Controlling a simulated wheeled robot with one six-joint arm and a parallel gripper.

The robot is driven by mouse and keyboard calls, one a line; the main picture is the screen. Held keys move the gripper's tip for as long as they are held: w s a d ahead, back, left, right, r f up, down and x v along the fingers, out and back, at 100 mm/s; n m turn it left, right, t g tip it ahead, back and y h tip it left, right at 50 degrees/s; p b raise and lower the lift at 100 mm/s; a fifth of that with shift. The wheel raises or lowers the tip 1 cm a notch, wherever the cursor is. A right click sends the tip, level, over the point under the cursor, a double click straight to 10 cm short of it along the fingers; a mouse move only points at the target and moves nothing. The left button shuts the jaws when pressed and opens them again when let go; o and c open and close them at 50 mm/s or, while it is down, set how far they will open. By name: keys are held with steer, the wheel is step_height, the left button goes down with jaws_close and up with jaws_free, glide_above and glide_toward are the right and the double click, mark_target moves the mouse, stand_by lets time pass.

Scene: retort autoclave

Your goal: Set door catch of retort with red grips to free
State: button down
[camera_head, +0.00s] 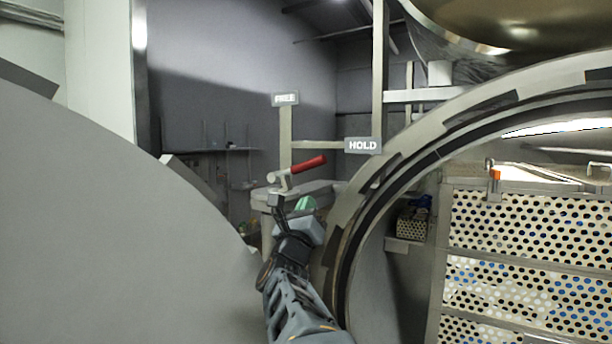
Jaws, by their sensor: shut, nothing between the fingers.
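The door catch is a lever with a red grip (308,165) on a pale metal pivot (280,179), left of the retort's round opening. The grip points right and slightly up, below the HOLD plate (363,145). Another plate (285,99), its small text seeming to read FREE, stands straight above the pivot. My gripper (276,201) is shut and empty, just below the pivot and left of the red grip. I cannot tell whether it touches the lever's mount.
The retort's ring (347,222) curves close on the right, with perforated baskets (530,232) inside. A large grey round door (95,225) fills the left. A post and crossbar (318,145) carry the plates. Open room shows behind the lever.

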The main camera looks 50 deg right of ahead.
mark_target(299, 168)
steer(key=w+d+r+p, duration=0.2)
steer(key=w+d+r, duration=0.1)
steer(key=r, duration=0.2)
steer(key=shift+r+p, duration=0.3)
steer(key=shift+r, duration=0.1)
